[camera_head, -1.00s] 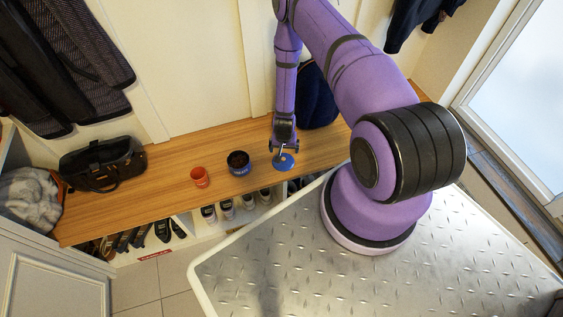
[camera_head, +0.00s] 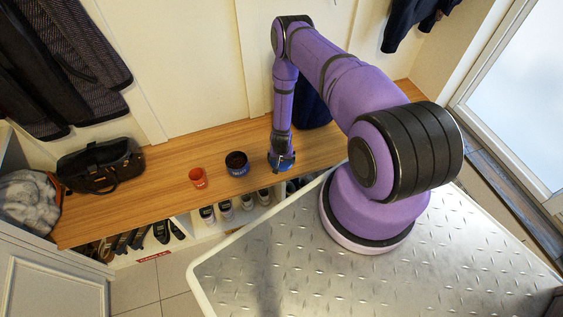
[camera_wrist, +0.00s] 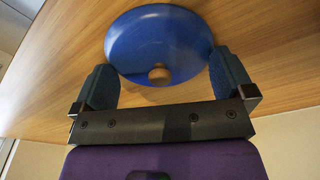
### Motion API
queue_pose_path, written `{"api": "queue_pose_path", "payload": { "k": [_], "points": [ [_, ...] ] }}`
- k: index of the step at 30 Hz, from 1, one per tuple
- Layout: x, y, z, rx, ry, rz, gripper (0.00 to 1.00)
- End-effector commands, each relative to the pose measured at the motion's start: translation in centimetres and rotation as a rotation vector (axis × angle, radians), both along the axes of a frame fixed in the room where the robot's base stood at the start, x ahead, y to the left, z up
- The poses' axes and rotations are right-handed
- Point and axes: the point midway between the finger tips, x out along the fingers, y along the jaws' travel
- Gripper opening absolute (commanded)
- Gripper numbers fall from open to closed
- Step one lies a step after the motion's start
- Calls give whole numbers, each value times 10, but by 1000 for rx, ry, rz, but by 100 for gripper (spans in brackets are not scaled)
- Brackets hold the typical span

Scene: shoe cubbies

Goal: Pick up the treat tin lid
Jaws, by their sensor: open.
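The treat tin lid (camera_wrist: 150,35) is a blue disc with a small wooden knob (camera_wrist: 159,74). It lies on the wooden bench. In the wrist view my gripper (camera_wrist: 165,78) is open, with one finger on each side of the knob end of the lid. I cannot tell whether the fingers touch the lid. In the head view my gripper (camera_head: 281,163) is low over the lid and hides most of it; a blue edge of the lid (camera_head: 273,166) shows. The blue tin (camera_head: 237,168) stands open to the left, with dark contents.
A black bag (camera_head: 100,166) sits at the bench's left end. A dark blue item (camera_head: 311,105) is behind my arm. Shoes (camera_head: 225,208) fill cubbies below. Bench between bag and cup is clear.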

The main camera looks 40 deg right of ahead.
Motion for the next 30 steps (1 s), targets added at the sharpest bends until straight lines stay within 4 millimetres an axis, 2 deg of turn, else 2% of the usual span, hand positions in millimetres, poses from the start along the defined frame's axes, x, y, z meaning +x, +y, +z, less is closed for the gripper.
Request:
{"api": "queue_pose_path", "payload": {
  "k": [6,11,12,26,28,30],
  "points": [
    [0,0,0,0,0,0,98],
    [0,0,0,0,0,0,61],
    [0,0,0,0,0,0,58],
    [-1,0,1,0,1,1,56],
    [-1,0,3,0,1,1,45],
    [-1,0,7,1,1,1,18]
  ]
}}
